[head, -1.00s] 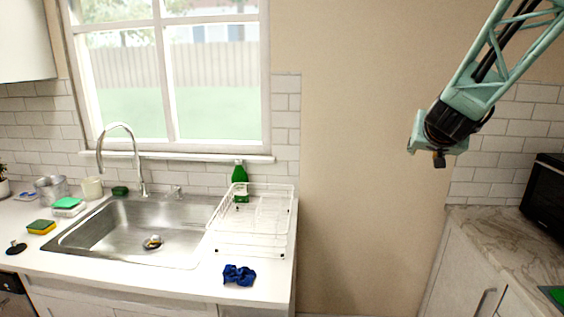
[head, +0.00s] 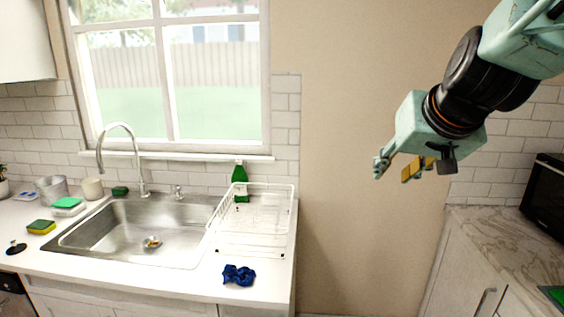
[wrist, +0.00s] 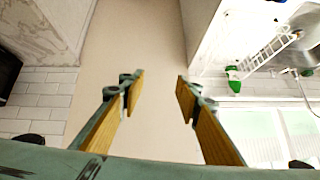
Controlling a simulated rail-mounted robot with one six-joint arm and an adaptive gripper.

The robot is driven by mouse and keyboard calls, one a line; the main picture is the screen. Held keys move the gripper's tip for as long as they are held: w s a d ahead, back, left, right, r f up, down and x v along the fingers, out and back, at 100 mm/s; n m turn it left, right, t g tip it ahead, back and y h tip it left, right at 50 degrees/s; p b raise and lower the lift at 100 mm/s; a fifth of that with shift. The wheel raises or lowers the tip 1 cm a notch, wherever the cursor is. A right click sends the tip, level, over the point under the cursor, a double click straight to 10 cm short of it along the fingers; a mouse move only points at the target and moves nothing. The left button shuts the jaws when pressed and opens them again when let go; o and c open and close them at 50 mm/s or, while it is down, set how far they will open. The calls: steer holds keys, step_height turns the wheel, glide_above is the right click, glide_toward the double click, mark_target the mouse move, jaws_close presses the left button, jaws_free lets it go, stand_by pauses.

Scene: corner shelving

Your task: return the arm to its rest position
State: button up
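My gripper (head: 403,170) hangs in the air at the upper right of the head view, in front of the bare beige wall between the sink counter and the right counter. My teal arm reaches in from the top right corner. In the wrist view my gripper (wrist: 158,95) shows two yellow-padded fingers spread apart. Nothing is between them; only the plain wall shows behind. The fingers touch nothing.
On the left, a counter holds a steel sink (head: 140,230), a white dish rack (head: 250,245), a green bottle (head: 240,185) and a blue cloth (head: 238,275). On the right, a marble counter (head: 510,240) bears a black microwave (head: 545,195). The gap between the counters is free.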

steer(key=s+a+f+g, duration=0.1)
steer(key=s+f, duration=0.1)
steer(key=s, duration=1)
steer(key=s+a+f+n+g, duration=0.1)
steer(key=s+a+f+g, duration=0.1)
steer(key=s, duration=1)
steer(key=s+a+f+n+g, duration=0.1)
steer(key=s+a+f+g, duration=0.1)
steer(key=s, duration=1)
steer(key=shift+s+f, duration=0.15)
steer(key=shift+f, duration=0.3)
steer(key=shift+c, duration=0.2)
